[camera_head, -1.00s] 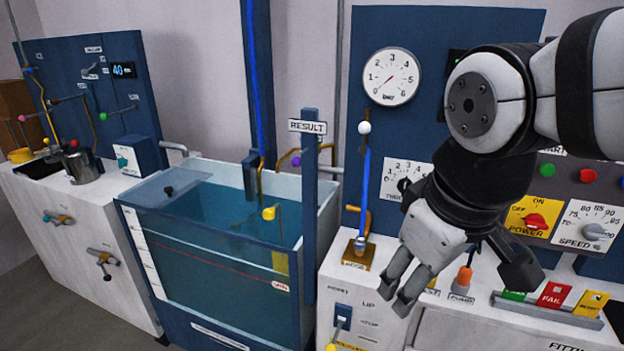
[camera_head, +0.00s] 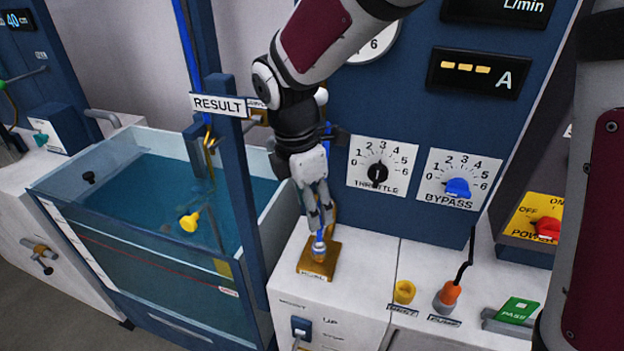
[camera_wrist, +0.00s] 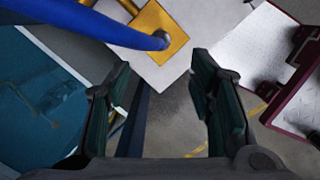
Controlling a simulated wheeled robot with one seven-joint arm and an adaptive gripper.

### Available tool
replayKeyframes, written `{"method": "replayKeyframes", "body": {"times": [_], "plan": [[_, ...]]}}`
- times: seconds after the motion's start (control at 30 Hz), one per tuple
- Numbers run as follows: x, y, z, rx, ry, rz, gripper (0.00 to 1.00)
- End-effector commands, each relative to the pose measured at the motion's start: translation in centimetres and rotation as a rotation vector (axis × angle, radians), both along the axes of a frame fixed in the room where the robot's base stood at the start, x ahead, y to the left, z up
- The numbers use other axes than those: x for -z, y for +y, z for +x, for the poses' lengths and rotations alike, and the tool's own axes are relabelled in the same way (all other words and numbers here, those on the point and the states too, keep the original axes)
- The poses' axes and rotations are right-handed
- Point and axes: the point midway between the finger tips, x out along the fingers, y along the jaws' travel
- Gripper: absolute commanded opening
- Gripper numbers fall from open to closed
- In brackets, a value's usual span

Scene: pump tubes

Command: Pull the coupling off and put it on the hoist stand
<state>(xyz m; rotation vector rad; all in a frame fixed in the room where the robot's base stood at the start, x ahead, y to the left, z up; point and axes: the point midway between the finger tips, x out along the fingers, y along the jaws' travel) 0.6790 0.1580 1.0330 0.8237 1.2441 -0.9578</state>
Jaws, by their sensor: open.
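A blue hose (camera_wrist: 90,22) runs down to a grey coupling (camera_head: 318,248) on a square brass base (camera_head: 314,268) on the white cabinet. In the wrist view the coupling (camera_wrist: 160,39) sits on the brass base (camera_wrist: 168,20), just beyond my fingertips. My gripper (camera_head: 319,218) is open and points down just above the coupling. In the wrist view my gripper (camera_wrist: 160,70) has nothing between its fingers. In the head view my fingers and wrist cover much of the hose. I cannot tell which thing is the hoist stand.
A water tank (camera_head: 75,225) stands to the left, with a blue post (camera_head: 238,200) between it and the base. A yellow cup (camera_head: 405,291) and an orange plug (camera_head: 447,294) with a black cable are to the right. Dials (camera_head: 383,165) are on the panel behind.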

Motion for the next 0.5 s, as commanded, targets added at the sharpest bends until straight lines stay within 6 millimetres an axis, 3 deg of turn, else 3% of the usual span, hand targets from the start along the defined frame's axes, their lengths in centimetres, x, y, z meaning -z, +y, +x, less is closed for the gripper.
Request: {"method": "replayKeyframes", "body": {"times": [0.5], "plan": [[8.9,-1.3,0.4,0.003,0.002,-0.001,0.49]]}}
